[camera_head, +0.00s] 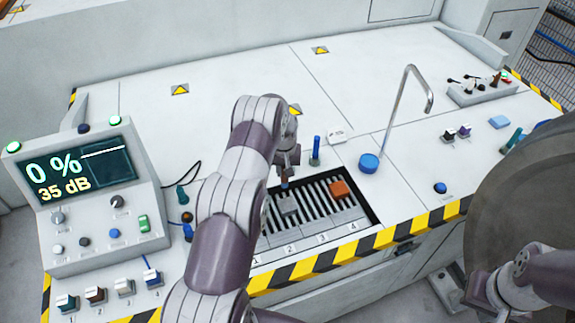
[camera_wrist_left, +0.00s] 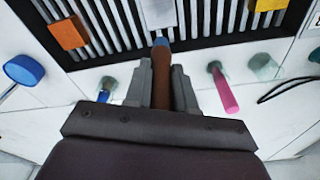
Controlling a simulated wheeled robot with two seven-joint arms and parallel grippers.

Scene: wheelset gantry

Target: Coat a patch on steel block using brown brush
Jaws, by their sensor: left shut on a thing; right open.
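My left gripper (camera_head: 287,168) is over the slotted tray and shut on the brown brush (camera_wrist_left: 162,78), whose brown handle stands between its fingers in the left wrist view. The brush's blue-grey tip points toward a light grey block (camera_wrist_left: 157,13), which appears to be the steel block. In the head view this steel block (camera_head: 287,204) lies on the dark slatted bed below the gripper. The tip is close to the block's edge; I cannot tell whether it touches. My right gripper (camera_head: 478,290) is open at the lower right, away from the tray, partly cut by my arm.
An orange block (camera_head: 339,188) lies right of the steel block; a yellow block (camera_wrist_left: 268,4) shows in the wrist view. A blue-handled tool (camera_head: 316,148) and pink-handled tool (camera_wrist_left: 226,90) stand near the tray. A display (camera_head: 80,170) reads 0 % and 35 dB. A bent pipe (camera_head: 408,90) rises behind.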

